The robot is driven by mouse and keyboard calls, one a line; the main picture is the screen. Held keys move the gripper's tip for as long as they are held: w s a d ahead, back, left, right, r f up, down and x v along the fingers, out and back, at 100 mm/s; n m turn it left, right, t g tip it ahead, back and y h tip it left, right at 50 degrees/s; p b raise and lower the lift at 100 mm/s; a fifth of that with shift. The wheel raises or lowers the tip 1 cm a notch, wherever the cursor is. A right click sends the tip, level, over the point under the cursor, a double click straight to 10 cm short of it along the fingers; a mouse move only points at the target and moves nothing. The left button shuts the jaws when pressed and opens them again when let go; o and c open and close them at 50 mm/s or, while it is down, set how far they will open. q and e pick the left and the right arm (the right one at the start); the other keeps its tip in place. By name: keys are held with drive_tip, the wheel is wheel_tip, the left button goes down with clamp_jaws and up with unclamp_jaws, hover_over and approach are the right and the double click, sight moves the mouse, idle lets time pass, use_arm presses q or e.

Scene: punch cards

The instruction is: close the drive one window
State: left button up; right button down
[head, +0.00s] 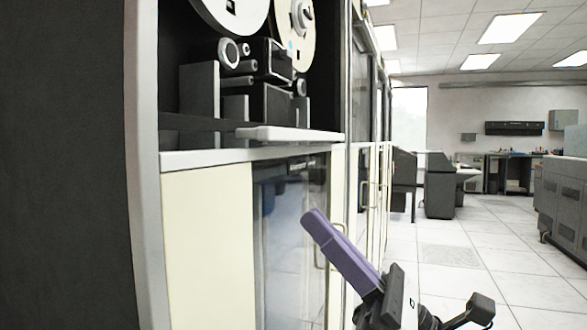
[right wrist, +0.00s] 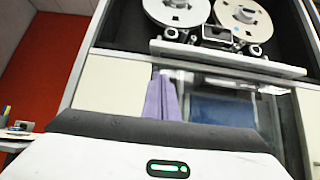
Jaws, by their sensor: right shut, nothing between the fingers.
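The nearest tape drive fills the left half of the head view. Its upper bay, with two reels (head: 296,32), shows with no glass visible in front of it. A white bar (head: 287,134) juts out at the bottom of the bay, and a dark glass panel (head: 285,235) shows below it. In the right wrist view I see the white bar (right wrist: 228,58) and the glass (right wrist: 222,110) from below. My right gripper (head: 314,216) has purple fingers pressed together, empty, in front of the lower glass and below the bar. Contact with the glass cannot be told. My left gripper is out of view.
More cabinets with handles (head: 364,192) continue in a row beyond the drive. A dark desk-like console (head: 440,190) and grey cabinets (head: 563,200) stand farther off on the right. The tiled floor (head: 480,235) between them is clear.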

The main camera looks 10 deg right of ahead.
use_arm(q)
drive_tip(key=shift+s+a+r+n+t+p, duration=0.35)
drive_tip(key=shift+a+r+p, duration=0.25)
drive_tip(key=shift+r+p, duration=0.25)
use_arm(e)
drive_tip(key=w+a+r, duration=0.2)
drive_tip(key=a+r, duration=0.1)
drive_tip(key=r, duration=0.5)
drive_tip(key=shift+w+a, duration=0.2)
drive_tip(key=shift+r, duration=0.1)
